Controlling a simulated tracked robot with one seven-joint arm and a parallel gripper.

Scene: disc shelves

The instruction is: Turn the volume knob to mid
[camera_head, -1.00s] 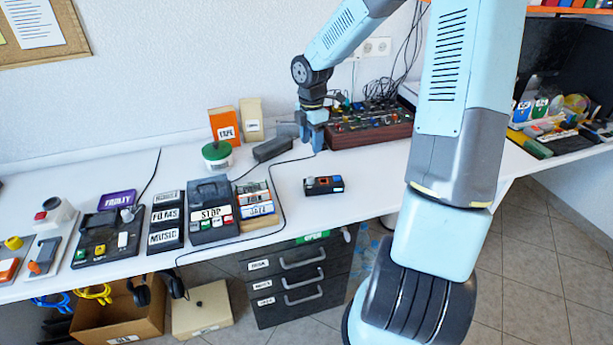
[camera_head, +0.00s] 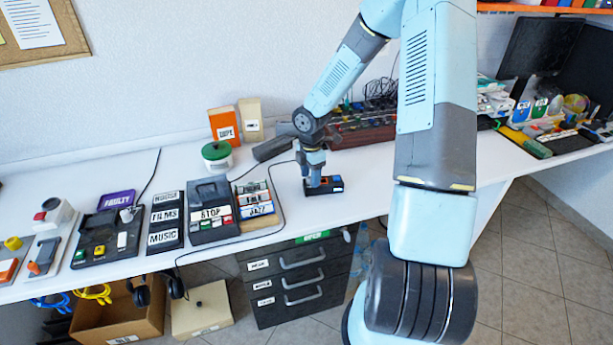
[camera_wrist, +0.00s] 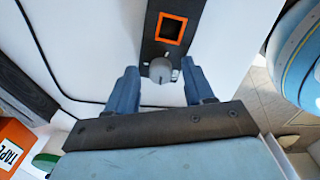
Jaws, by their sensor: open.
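The volume knob (camera_wrist: 161,70) is a small grey round knob on a black box (camera_wrist: 152,52) in the wrist view. An orange-framed square opening (camera_wrist: 171,28) sits on the same box beyond the knob. In the head view the small black box (camera_head: 335,185) lies on the white table, partly hidden by my gripper. My gripper (camera_wrist: 160,75) is open, with one blue finger on each side of the knob. It points down at the box in the head view (camera_head: 313,188). I cannot tell whether the fingers touch the knob.
A wooden tray of tapes (camera_head: 279,214) and a black STOP device (camera_head: 207,230) stand to the left. A mixing console (camera_head: 375,133) with cables is behind my gripper. A green-lidded tub (camera_head: 216,152) stands at the back. The table right of the box is clear.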

